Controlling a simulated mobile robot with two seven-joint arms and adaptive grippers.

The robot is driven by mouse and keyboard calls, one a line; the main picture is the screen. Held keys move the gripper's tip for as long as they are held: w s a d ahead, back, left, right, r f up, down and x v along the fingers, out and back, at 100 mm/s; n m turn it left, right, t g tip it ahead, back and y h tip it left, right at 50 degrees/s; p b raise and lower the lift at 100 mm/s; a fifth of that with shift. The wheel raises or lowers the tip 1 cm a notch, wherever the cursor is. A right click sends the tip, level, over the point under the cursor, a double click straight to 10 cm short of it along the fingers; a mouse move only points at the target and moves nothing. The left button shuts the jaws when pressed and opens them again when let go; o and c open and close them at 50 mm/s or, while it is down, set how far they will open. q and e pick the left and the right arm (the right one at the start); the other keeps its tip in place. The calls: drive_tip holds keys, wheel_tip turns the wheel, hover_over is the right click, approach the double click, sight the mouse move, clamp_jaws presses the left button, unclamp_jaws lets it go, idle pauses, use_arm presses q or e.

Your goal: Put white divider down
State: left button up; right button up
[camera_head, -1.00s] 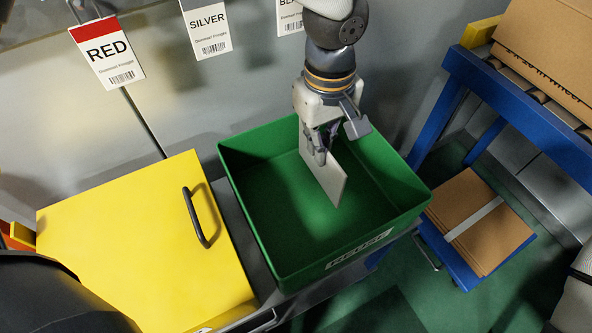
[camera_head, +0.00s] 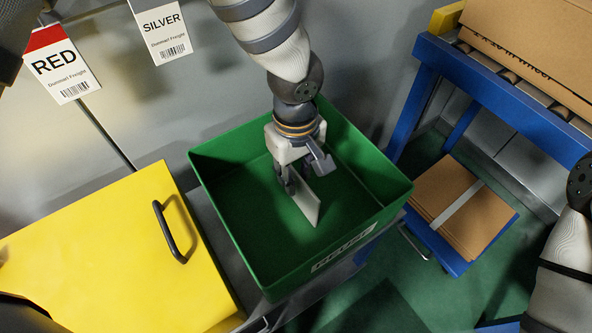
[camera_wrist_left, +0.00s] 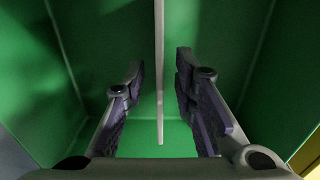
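The white divider (camera_head: 307,202) is a thin flat plate inside the green bin (camera_head: 232,242). It stands on edge, slightly tilted in the head view; whether its lower edge rests on the floor is hard to tell. My left gripper (camera_head: 291,182) is down in the bin at the divider's upper left part. In the left wrist view the divider (camera_wrist_left: 159,60) shows edge-on between the two fingers, with a gap on each side, so the gripper is open around it. My right gripper is out of view.
A yellow box with a black handle (camera_head: 168,232) stands left of the bin. A blue rack (camera_head: 490,92) with cardboard is at the right, with flat cardboard (camera_head: 447,212) on a low blue cart. Labels RED (camera_head: 62,66) and SILVER (camera_head: 164,36) hang behind. My right arm is at the right edge.

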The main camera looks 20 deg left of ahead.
use_arm(q)
drive_tip(key=shift+r, duration=0.1)
